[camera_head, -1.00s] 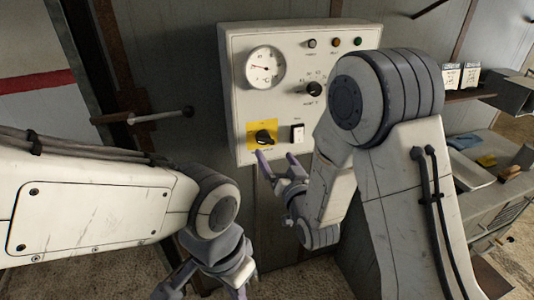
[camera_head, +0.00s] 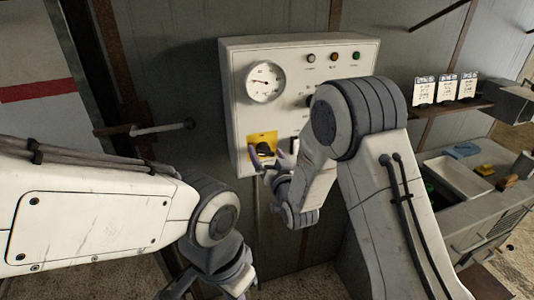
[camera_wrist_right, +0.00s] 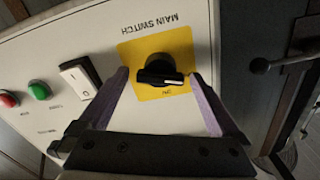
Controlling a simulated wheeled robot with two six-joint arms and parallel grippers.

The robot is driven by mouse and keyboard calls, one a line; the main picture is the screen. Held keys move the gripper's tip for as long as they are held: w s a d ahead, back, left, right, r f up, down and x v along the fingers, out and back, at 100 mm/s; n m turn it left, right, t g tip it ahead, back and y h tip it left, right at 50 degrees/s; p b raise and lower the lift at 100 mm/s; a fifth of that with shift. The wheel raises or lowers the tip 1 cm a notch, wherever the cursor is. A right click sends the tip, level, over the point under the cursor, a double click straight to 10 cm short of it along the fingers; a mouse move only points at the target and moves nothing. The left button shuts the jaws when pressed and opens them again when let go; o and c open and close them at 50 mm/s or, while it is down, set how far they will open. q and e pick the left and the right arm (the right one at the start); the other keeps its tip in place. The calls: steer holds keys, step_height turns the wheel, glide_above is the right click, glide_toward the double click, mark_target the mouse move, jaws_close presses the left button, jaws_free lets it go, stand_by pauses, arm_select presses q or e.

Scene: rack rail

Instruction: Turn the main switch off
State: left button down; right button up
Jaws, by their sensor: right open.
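The main switch is a black rotary knob (camera_head: 264,149) on a yellow plate (camera_head: 262,137), low on the left of a pale control panel (camera_head: 310,75). In the right wrist view the knob (camera_wrist_right: 160,72) sits on its yellow plate (camera_wrist_right: 150,48), with upside-down "MAIN SWITCH" lettering beside it. My right gripper (camera_head: 268,160) is open at the knob. In the wrist view its purple fingers (camera_wrist_right: 158,78) stand on either side of the knob, with gaps showing. My left gripper (camera_head: 238,283) hangs low, at the bottom of the head view; its fingers are not clear.
A white rocker switch (camera_wrist_right: 78,77) and green (camera_wrist_right: 39,90) and red buttons lie beside the yellow plate. A round gauge (camera_head: 265,82) is above it. A lever handle (camera_head: 150,128) sticks out left of the panel. A workbench with a tray (camera_head: 460,178) stands at right.

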steer(key=c, duration=1.4)
steer(key=n+b, duration=0.1)
steer(key=b, duration=0.1)
steer(key=n+b, duration=0.2)
steer(key=b, duration=0.1)
steer(key=shift+a+f, duration=0.1)
steer(key=shift+f, duration=0.15)
steer(key=shift+r+n+b, duration=0.15)
steer(key=shift+n+b, duration=0.25)
steer(key=shift+n, duration=0.1)
steer(key=shift+r, duration=0.1)
steer(key=o, duration=1.4)
steer(key=shift+s, duration=0.15)
